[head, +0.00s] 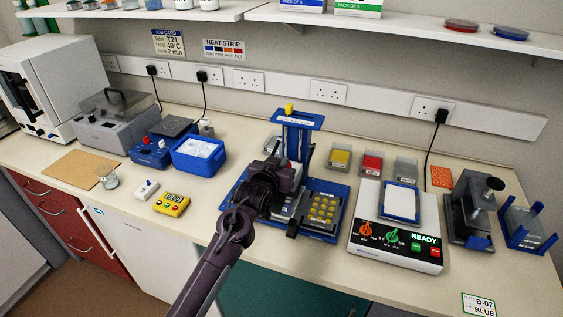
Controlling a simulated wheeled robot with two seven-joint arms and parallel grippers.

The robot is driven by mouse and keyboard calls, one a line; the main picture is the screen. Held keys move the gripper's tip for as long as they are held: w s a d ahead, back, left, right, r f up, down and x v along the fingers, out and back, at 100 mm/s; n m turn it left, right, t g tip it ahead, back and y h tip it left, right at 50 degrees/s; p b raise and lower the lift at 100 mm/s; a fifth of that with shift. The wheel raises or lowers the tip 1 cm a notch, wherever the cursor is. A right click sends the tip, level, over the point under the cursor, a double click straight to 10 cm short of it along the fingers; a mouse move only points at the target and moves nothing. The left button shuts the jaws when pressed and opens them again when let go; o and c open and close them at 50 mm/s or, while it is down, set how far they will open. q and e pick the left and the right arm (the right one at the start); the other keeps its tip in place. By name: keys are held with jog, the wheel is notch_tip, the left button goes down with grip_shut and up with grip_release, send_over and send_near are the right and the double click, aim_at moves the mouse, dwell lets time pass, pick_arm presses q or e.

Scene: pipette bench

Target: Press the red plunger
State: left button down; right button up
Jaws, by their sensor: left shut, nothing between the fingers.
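A blue stand (300,122) with a white label and a yellow knob (289,108) on top rises from a blue base tray (335,228) in the middle of the bench. My left gripper (273,158) is shut and empty in front of the stand's lower part, above the left side of the tray. A small reddish patch shows beside its fingertips, but I cannot tell whether it is the red plunger. The gripper and wrist hide much of the tray's left side. A block of yellow round wells (323,208) sits on the tray's right. My right gripper is not in view.
A white device (392,245) reading READY stands to the right, with a dark press (474,210) beyond it. Left are a blue tub (199,157) and yellow timer (172,203). Small boxes with yellow (340,157) and red (372,164) contents stand behind. The front right bench is mostly clear.

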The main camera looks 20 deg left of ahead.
pick_arm(q)
notch_tip(320, 180, down, 3)
jog(key=shift+r+b, duration=0.2)
jog(key=shift+b, duration=0.45)
jog(key=shift+r, duration=0.1)
